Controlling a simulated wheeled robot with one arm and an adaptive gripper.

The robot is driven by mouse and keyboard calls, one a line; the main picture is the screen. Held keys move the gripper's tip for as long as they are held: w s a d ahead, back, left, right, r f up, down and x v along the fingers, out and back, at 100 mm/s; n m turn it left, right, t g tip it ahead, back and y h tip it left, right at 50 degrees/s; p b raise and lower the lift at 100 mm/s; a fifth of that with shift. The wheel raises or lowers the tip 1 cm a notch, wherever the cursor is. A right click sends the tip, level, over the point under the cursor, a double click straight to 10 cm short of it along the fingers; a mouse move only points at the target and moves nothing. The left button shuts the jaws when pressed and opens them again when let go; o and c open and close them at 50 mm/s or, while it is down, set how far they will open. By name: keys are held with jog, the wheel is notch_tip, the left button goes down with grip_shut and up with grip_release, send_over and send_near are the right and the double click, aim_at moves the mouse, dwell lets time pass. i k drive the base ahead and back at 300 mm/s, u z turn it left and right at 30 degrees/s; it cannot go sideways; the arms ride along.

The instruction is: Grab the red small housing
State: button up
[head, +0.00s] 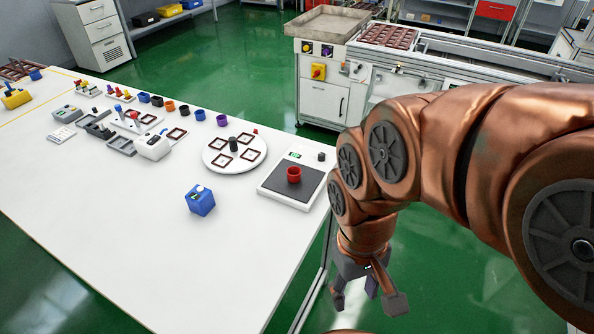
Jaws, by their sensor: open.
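A small red cup-shaped housing (294,174) stands upright on the dark plate of a white scale (304,205) at the right edge of the white table. My gripper (367,294) is open and empty. It hangs pointing down off the table's right side, lower in the picture and to the right of the red housing, well apart from it. Nothing covers the housing.
A white round turntable (212,163) with brown square frames stands left of the scale. A blue box (201,200) sits in front of it. Several coloured cups line the back of the table (130,240). A conveyor (470,66) stands behind my arm. The table front is clear.

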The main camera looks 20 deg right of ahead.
aim_at(295, 173)
jog(key=z, duration=0.45)
jog(key=k, duration=1.1)
jog(key=u, duration=0.65)
jog(key=i, duration=0.85)
jog(key=u, duration=0.3)
